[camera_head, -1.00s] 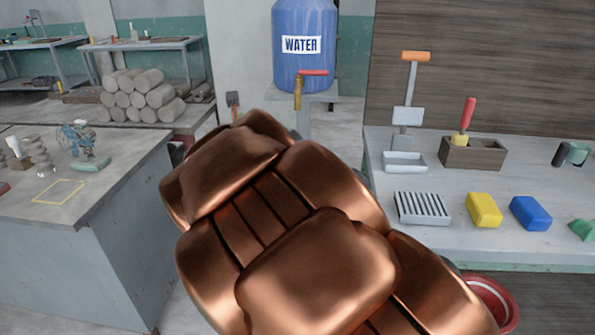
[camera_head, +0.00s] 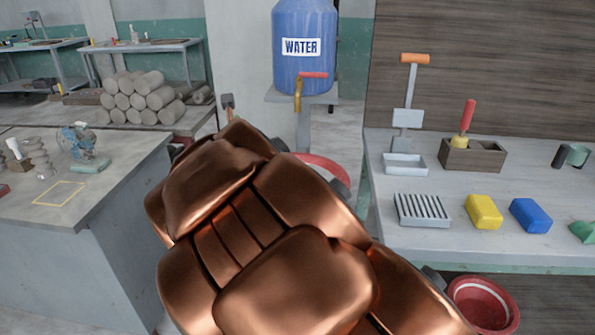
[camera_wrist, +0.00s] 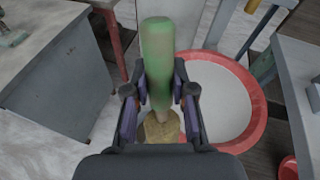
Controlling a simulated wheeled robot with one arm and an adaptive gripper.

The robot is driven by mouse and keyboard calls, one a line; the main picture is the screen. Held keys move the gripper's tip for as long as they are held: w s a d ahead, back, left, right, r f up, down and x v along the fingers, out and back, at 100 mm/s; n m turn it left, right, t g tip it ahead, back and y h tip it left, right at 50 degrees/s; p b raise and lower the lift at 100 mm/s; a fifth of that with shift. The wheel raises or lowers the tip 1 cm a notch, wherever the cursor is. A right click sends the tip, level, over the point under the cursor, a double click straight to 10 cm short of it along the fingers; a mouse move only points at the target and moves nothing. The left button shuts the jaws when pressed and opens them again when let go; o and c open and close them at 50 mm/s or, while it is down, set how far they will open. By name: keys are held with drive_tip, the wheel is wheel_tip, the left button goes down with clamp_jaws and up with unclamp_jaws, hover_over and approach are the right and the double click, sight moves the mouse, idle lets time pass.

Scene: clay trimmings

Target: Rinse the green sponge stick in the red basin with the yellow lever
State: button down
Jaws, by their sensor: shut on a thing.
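In the wrist view, my gripper (camera_wrist: 160,92) is shut on the green sponge stick (camera_wrist: 157,50). The green handle is between the fingers, with a tan sponge end (camera_wrist: 160,128) near the palm. A large red basin (camera_wrist: 254,120) with a pale inside is to the right of the gripper, apart from the stick. In the head view, part of a red basin (camera_head: 322,164) shows behind my copper arm, which hides the gripper and stick.
A blue water tank (camera_head: 304,30) with a red-handled brass tap (camera_head: 298,94) stands at the back. Another red basin (camera_head: 484,303) sits under the right table (camera_head: 405,240). A yellow block (camera_head: 484,211) and blue block (camera_head: 531,214) lie on that table. A grey bench (camera_head: 120,230) is on the left.

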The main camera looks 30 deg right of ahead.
drive_tip(key=shift+s+d+b, duration=0.1)
drive_tip(key=shift+d+b, duration=0.35)
drive_tip(key=shift+b, duration=0.3)
drive_tip(key=shift+a, duration=0.45)
drive_tip(key=shift+d+b, duration=0.45)
drive_tip(key=shift+b, duration=0.1)
idle(0.4)
drive_tip(key=shift+a, duration=0.45)
idle(0.3)
drive_tip(key=shift+d+b, duration=0.4)
drive_tip(key=shift+d, duration=0.05)
idle(0.3)
drive_tip(key=shift+a, duration=0.45)
idle(0.3)
drive_tip(key=shift+f, duration=0.15)
